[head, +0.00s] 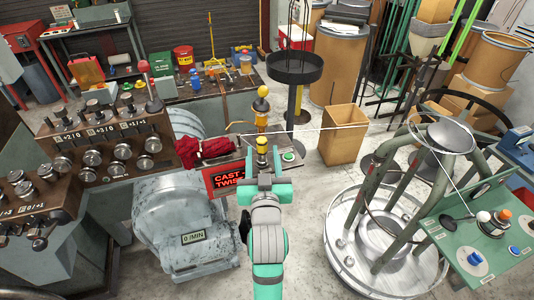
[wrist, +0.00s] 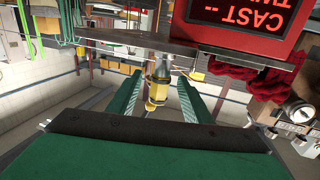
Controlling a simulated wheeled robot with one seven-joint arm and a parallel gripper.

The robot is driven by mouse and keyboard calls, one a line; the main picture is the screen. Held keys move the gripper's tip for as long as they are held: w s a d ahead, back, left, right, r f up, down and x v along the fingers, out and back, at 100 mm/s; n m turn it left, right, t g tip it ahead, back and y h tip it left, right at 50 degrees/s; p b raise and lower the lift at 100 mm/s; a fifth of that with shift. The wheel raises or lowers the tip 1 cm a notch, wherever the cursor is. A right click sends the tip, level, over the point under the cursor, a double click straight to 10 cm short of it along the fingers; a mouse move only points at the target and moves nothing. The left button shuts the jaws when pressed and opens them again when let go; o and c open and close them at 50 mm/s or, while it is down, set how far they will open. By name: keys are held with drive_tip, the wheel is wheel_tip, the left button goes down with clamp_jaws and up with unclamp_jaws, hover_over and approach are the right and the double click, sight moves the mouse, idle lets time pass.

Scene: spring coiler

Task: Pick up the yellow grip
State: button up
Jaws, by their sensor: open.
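The yellow grip (head: 262,141), with a dark band, stands at the front edge of the machine's panel, just beyond my gripper (head: 263,174) in the head view. In the wrist view, which is upside down, the yellow grip (wrist: 158,88) shows between the two green fingers of my gripper (wrist: 160,80). The fingers are apart, with a gap on each side of the grip. I cannot tell how far the grip reaches between them in depth.
A red "CAST TWIST" display (head: 228,180) and a crumpled red cloth (head: 206,150) lie left of the grip. A green button (head: 288,156) is close on its right. A yellow-topped post (head: 262,105) rises behind, and a thin wire runs rightward to a round reel stand (head: 340,245).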

drive_tip(key=shift+w+a, duration=0.45)
drive_tip(key=shift+w, duration=0.1)
drive_tip(key=shift+w+d+f, duration=0.1)
drive_tip(key=shift+w, duration=1.2)
drive_tip(key=shift+w+d+f, duration=0.1)
drive_tip(key=shift+w, duration=1.2)
clamp_jaws()
